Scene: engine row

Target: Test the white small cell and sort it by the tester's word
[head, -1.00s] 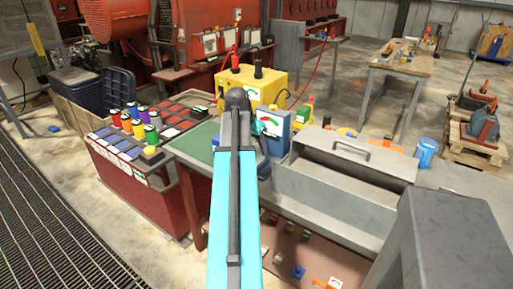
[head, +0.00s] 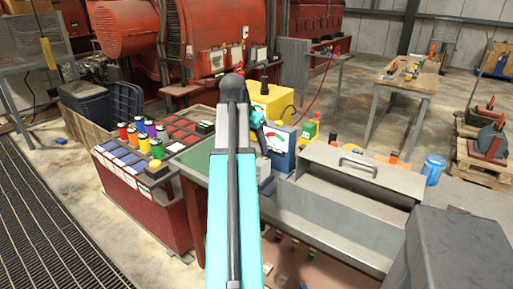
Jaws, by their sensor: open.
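My gripper (head: 262,137) shows only in part past my teal arm, over the bench beside the testers; its fingertips are mostly hidden. I see nothing held in it. A blue tester (head: 278,146) with a dial stands on the bench just right of it. A larger yellow box (head: 272,101) with a dial and black knobs stands behind. Several coloured cells (head: 139,133) stand upright on a red sorting bench (head: 150,205) at the left.
A grey metal box (head: 345,205) with a handled lid stands right of the testers. Small bottles (head: 309,131) stand behind the blue tester. A green mat (head: 192,165) lies left of my arm. A blue bucket (head: 433,170) and a wooden table (head: 405,80) are farther right.

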